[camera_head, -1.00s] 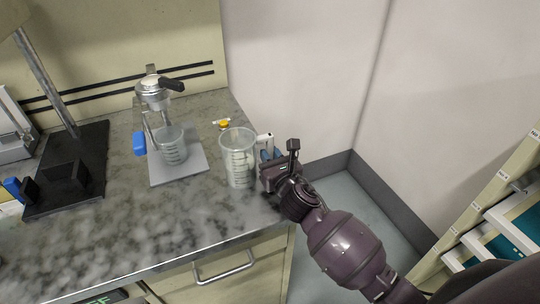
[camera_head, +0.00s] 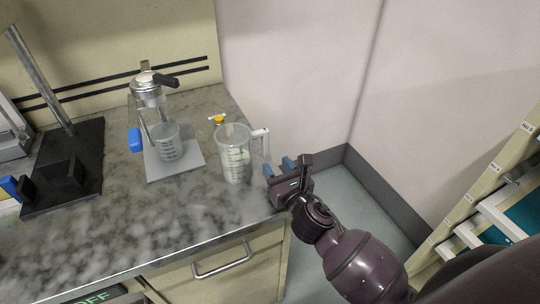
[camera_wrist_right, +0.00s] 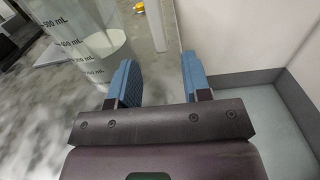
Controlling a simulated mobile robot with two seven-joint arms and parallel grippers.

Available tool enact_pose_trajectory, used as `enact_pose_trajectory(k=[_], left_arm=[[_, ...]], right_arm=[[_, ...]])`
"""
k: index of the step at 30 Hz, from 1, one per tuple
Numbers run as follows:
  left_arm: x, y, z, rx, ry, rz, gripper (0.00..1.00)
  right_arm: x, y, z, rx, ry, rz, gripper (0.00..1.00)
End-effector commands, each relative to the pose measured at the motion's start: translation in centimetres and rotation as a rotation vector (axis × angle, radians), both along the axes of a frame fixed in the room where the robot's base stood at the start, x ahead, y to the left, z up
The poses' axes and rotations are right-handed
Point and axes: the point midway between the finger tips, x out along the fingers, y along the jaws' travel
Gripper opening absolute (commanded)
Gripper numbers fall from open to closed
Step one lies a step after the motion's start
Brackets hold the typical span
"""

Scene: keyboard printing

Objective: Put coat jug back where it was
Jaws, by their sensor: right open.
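The clear measuring jug (camera_head: 236,155) stands upright on the marbled counter near its right edge, its pale handle (camera_head: 261,136) pointing right. In the right wrist view the jug (camera_wrist_right: 88,38) shows at the upper left, with mL marks on its wall. My right gripper (camera_head: 281,166) is open and empty, just right of the jug and apart from it. Its blue fingers also show in the right wrist view (camera_wrist_right: 158,80), with nothing between them. My left gripper is not in view.
Left of the jug, a metal press stand (camera_head: 148,90) with a smaller beaker (camera_head: 167,146) is on a grey plate (camera_head: 183,170). A small yellow-topped item (camera_head: 219,119) lies behind the jug. A black stand (camera_head: 70,170) is farther left. A wall rises at right.

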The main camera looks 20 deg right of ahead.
Motion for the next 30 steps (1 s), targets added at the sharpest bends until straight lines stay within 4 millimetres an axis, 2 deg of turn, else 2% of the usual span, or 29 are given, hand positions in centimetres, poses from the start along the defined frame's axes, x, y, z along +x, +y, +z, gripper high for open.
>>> enact_pose_trajectory(k=[3,10,30], left_arm=[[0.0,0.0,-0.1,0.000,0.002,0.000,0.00],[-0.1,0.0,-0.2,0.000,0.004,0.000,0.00],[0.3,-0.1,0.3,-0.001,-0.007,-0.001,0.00]], right_arm=[[-2.1,0.0,0.0,0.002,0.002,0.000,0.44],[-4.3,-0.1,0.0,0.001,0.000,0.001,0.44],[-4.8,-0.2,0.0,0.011,0.003,-0.003,0.44]])
